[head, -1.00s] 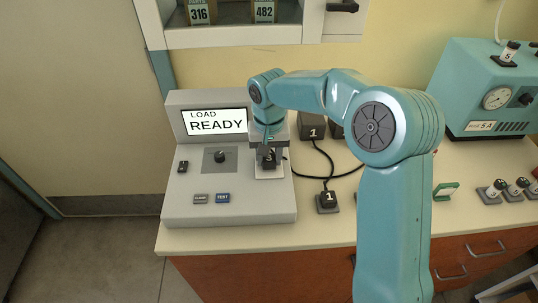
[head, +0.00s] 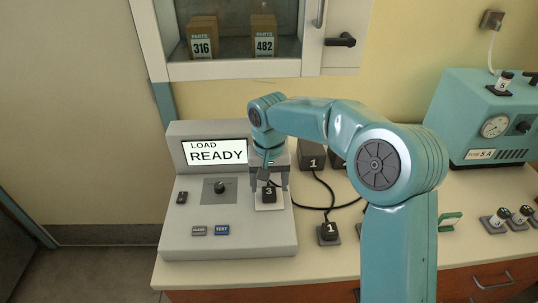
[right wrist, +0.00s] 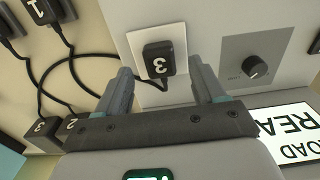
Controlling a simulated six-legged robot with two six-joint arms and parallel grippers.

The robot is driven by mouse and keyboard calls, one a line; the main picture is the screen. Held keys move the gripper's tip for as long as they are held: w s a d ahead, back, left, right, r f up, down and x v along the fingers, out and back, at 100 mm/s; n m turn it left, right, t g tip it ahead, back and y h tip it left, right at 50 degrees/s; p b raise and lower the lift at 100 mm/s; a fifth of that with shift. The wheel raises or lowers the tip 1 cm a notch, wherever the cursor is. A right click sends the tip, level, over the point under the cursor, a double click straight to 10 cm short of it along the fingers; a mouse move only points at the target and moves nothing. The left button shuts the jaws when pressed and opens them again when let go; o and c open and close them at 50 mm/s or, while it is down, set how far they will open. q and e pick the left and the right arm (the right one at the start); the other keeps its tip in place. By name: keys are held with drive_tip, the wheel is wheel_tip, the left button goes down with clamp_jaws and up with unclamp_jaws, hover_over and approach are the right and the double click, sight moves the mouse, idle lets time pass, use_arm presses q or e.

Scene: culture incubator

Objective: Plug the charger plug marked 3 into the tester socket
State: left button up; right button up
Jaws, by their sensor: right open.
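The charger plug marked 3 (head: 268,191) is black and sits on the white socket plate (head: 270,205) of the grey tester (head: 228,244). In the right wrist view the plug (right wrist: 158,60) lies between and beyond the fingers, apart from both, with its cable running off beneath a finger. How deep its pins go is hidden. My right gripper (head: 271,184) is open above the plug; it also shows in the right wrist view (right wrist: 162,80). The tester screen (head: 215,151) reads "LOAD READY". My left gripper is not in view.
A plug marked 1 (head: 328,230) sits on a pad right of the tester. A teal device (head: 490,115) and small numbered parts stand at the right. A wall cabinet hangs above.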

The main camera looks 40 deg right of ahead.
wheel_tip(320, 180, up, 14)
drive_tip(key=p, duration=0.1)
drive_tip(key=shift+f, duration=0.25)
